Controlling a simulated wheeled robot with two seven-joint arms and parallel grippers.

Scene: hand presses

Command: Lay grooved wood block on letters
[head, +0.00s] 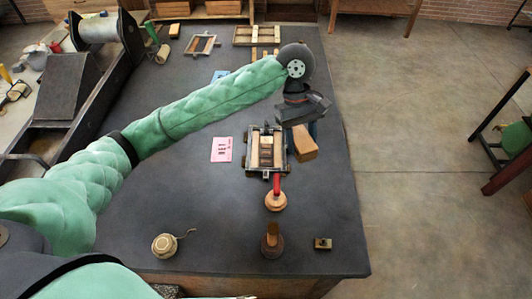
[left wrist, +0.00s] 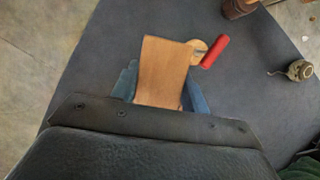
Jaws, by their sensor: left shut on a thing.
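A plain wood block (head: 304,150) is held in my left gripper (head: 302,129), just right of the small metal frame (head: 248,160). The letters (head: 266,150) lie inside that frame, between wood pieces. In the left wrist view the wood block (left wrist: 163,68) stands out between the blue fingers of my left gripper (left wrist: 163,90), which are shut on it. Its groove is not visible, and I cannot tell its height above the table. The block and gripper hide the letters in the left wrist view. My right gripper is not in view.
A pink printed card (head: 222,149) lies left of the frame. A ball of string (head: 165,245) and small brass piece (head: 322,244) are near the front edge.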

